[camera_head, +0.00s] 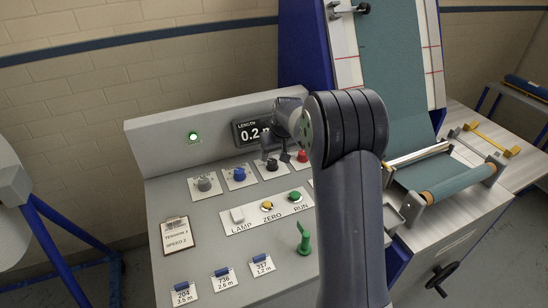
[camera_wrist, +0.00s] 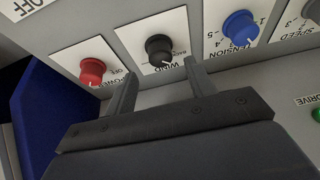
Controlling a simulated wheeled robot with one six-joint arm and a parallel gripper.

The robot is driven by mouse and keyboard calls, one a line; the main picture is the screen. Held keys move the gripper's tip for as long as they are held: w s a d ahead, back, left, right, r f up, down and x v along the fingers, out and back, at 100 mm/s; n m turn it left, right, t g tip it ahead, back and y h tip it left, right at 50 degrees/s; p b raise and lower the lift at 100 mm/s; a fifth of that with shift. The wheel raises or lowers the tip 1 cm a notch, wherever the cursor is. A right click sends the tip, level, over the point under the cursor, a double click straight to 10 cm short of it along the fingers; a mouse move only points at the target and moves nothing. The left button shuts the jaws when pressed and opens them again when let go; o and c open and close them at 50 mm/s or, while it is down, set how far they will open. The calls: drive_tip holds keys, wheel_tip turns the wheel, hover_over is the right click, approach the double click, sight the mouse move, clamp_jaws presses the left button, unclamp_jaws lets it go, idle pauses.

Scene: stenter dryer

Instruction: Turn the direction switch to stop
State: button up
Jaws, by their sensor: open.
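The direction switch appears to be the black knob (camera_wrist: 159,47) on a white plate marked "WIND" and "BACK", seen upside down in the wrist view. A small pale mark shows on its lower edge; I cannot tell which position it is set to. In the head view the black knob (camera_head: 271,165) is partly hidden by my gripper. My gripper (camera_wrist: 160,80) is open and empty. In the wrist view its two fingers lie to either side of the knob's plate, with the knob appearing between and just beyond the tips. I cannot tell whether they touch.
A red power knob (camera_wrist: 92,71) and a blue tension knob (camera_wrist: 240,27) flank the black one closely. A grey speed knob (camera_head: 204,184) is farther left. Lamp, zero and run buttons (camera_head: 267,206) and a green lever (camera_head: 304,241) are nearer. A length display (camera_head: 250,132) stands behind.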

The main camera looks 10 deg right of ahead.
sight(272, 161)
drive_tip(key=shift+x, duration=2.25)
drive_tip(key=c, duration=1)
